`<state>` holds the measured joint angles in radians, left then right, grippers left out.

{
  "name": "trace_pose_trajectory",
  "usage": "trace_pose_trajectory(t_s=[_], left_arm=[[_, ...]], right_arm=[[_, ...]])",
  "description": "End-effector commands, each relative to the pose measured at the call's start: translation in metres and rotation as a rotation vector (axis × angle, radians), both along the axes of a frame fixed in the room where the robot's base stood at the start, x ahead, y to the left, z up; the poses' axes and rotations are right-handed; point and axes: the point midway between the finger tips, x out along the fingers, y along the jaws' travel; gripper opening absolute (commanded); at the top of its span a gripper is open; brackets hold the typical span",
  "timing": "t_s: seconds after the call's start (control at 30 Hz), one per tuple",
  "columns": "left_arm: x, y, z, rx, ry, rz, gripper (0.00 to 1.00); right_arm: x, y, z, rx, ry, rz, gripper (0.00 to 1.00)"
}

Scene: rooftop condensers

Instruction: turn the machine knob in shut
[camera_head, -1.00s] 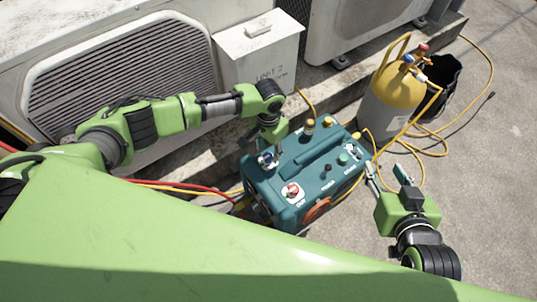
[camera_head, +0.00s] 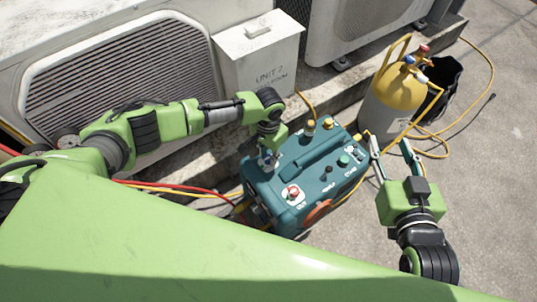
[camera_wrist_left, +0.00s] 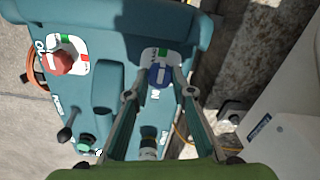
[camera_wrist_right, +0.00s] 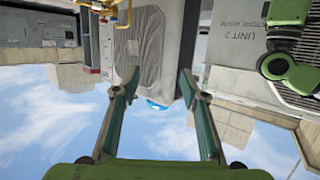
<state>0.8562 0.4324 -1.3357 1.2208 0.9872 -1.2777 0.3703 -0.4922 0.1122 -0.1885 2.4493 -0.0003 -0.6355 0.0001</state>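The teal machine (camera_head: 313,168) stands on the ground. Its blue knob (camera_wrist_left: 158,76), on a white, green and red plate, shows in the left wrist view; my gripper mostly hides it in the head view. My left gripper (camera_head: 268,158) points down at it. In the left wrist view the left gripper's fingers (camera_wrist_left: 160,72) are apart, one on each side of the blue knob; I cannot tell whether they touch it. The red OUT knob (camera_head: 292,194) is at the machine's near corner. My right gripper (camera_head: 392,147) is open and empty, right of the machine.
A yellow-topped grey cylinder (camera_head: 392,100) with yellow hoses stands behind my right gripper, beside a black bucket (camera_head: 440,83). A white UNIT 2 box (camera_head: 258,58) and condensers (camera_head: 110,75) line the back. Red and yellow hoses run left of the machine. Bare concrete lies right.

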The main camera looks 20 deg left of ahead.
Motion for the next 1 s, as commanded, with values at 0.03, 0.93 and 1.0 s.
trace_pose_trajectory(t_s=[0.03,0.93,1.0], left_arm=[[0.000,0.000,0.000,0.000,0.000,0.000,0.01],[-0.001,-0.001,0.002,-0.001,0.003,-0.298,0.01],[-0.001,-0.001,0.002,0.000,0.002,-0.339,0.01]], right_arm=[[0.000,0.000,0.000,0.000,0.000,0.000,0.40],[-0.156,-0.058,-0.129,-0.198,0.891,-0.064,0.40],[-0.174,-0.063,-0.132,-0.211,0.960,-0.068,0.40]])
